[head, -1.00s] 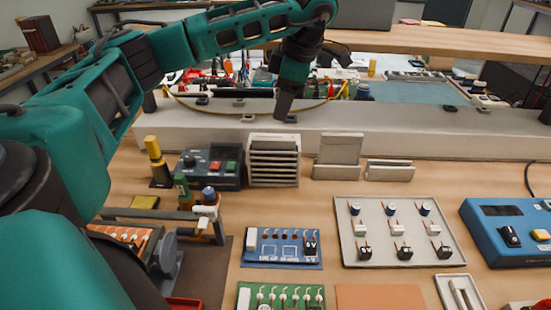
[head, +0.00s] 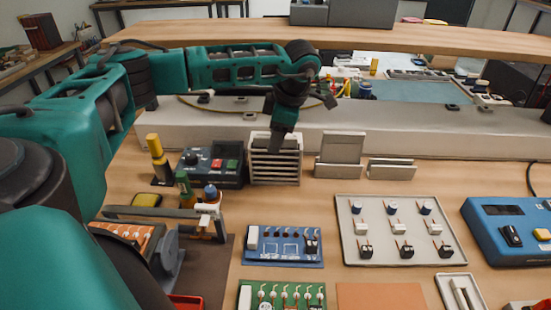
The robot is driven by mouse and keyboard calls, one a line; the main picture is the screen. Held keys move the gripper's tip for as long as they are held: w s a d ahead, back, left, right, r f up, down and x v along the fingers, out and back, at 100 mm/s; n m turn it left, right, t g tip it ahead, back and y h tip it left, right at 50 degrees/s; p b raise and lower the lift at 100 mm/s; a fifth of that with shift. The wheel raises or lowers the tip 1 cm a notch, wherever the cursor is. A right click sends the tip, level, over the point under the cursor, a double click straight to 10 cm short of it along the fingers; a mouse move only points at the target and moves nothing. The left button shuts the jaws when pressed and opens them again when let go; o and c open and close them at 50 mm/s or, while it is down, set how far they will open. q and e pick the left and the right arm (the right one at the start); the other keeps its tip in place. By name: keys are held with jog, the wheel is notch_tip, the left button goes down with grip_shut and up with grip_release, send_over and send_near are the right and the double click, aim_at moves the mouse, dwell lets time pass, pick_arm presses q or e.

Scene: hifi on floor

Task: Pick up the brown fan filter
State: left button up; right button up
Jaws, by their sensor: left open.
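I cannot make out a brown fan filter for certain. A flat orange-brown square (head: 380,297) lies at the bottom edge, partly cut off; I cannot tell what it is. My left gripper (head: 275,146) points down at the slatted light-grey rack (head: 275,172), overlapping its upper part in the picture. It is open, with no object visible in it; I cannot tell whether it touches the rack. My right gripper is out of view.
A dark control box (head: 212,168) stands left of the rack, and grey holders (head: 340,155) stand right. A blue circuit board (head: 283,246), a parts tray (head: 400,257) and a blue device (head: 510,232) lie in front. A pale ledge (head: 440,145) runs behind.

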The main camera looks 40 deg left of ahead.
pick_arm(q)
jog(key=shift+f, duration=0.2)
dwell(0.4)
jog(key=shift+c, duration=0.3)
jog(key=shift+s+d, duration=0.1)
grip_shut()
jog(key=shift+f, duration=0.1)
